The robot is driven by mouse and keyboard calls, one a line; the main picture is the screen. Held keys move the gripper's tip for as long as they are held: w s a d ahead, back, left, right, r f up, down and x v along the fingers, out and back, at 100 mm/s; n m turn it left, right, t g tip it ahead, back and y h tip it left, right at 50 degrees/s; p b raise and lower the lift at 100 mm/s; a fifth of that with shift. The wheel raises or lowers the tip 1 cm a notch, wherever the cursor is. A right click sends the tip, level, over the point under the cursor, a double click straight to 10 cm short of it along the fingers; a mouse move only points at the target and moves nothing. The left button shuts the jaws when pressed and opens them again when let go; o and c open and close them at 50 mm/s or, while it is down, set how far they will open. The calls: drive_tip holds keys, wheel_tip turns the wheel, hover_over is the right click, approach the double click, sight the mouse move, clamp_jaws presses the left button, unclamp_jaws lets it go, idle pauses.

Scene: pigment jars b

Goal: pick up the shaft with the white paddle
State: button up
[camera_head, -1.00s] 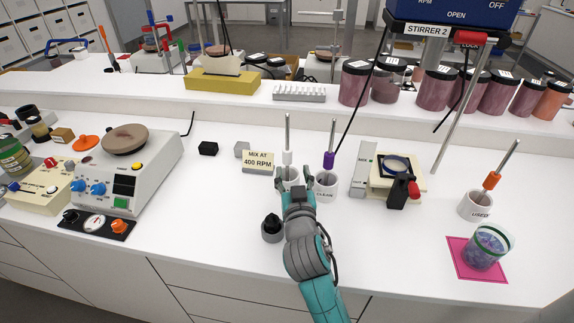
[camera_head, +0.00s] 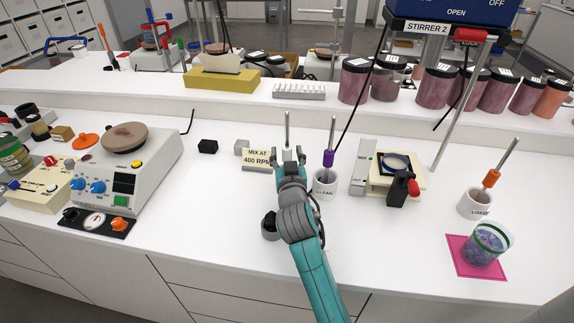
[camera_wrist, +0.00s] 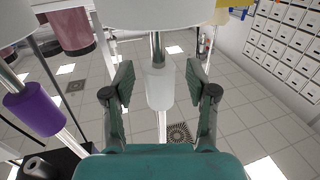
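The shaft with the white paddle is a thin metal rod (camera_head: 287,121) standing in a holder on the bench; my gripper hides its lower part in the head view. In the wrist view its white sleeve (camera_wrist: 160,88) is between my two fingers, with a gap on each side. My gripper (camera_head: 288,156) is open around it, and the fingers also show in the wrist view (camera_wrist: 160,77). A shaft with a purple sleeve (camera_head: 328,159) stands in a white cup (camera_head: 325,184) just to the right.
A card reading "MIX AT 400 RPM" (camera_head: 256,160) stands close to the left of my gripper. A small balance-like device (camera_head: 393,180) is on the right. An orange-sleeved shaft (camera_head: 491,178) stands in another cup (camera_head: 474,204).

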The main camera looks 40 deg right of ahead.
clamp_jaws()
